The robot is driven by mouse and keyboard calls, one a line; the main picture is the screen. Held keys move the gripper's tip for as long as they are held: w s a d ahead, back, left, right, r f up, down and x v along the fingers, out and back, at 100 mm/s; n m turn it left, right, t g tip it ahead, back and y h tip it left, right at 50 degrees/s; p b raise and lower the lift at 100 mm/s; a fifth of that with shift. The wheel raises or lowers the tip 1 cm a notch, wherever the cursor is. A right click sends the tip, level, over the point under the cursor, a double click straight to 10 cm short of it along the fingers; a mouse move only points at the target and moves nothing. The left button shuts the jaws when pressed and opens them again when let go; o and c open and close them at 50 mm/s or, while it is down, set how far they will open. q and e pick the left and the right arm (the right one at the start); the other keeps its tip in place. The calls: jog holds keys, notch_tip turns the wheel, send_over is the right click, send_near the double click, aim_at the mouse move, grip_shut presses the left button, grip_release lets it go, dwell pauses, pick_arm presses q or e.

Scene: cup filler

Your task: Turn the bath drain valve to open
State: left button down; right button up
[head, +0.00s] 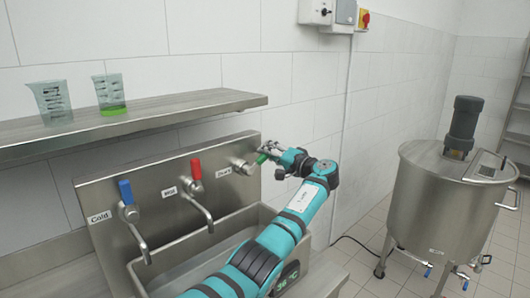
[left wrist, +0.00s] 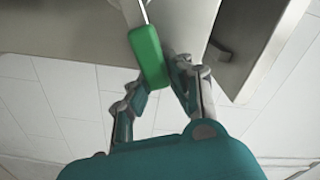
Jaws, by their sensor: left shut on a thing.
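The drain valve (head: 241,166) sits on the steel back panel, right of the red-handled tap, beside a small label. Its green handle (head: 262,158) points out to the right, towards my left gripper (head: 270,150). In the left wrist view the green handle (left wrist: 148,55) hangs from a thin light stem, with its lower end between the two fingers of my left gripper (left wrist: 158,85). The left gripper is shut on the handle. The fingers partly hide the handle in the head view. My right gripper is not in view.
A cold tap with a blue handle (head: 126,192) and a red-handled tap (head: 196,170) stand left of the valve, above the steel basin (head: 185,255). A shelf (head: 150,113) with two beakers is above. A steel tank (head: 440,215) stands on the floor at right.

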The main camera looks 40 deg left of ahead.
pick_arm(q)
jog(key=shift+w+f+m+b, duration=0.15)
jog(key=shift+w+f+m, duration=0.1)
jog(key=shift+f+m, duration=0.95)
jog(key=shift+w+f+m+b, duration=0.2)
jog(key=shift+f+m, duration=0.65)
jog(key=shift+m, duration=0.65)
jog(key=shift+d, duration=0.1)
jog(key=c, duration=1.2)
grip_release()
jog(key=shift+w, duration=0.1)
jog(key=shift+o, duration=0.2)
jog(key=s+d, duration=0.1)
jog(key=d, duration=1.1)
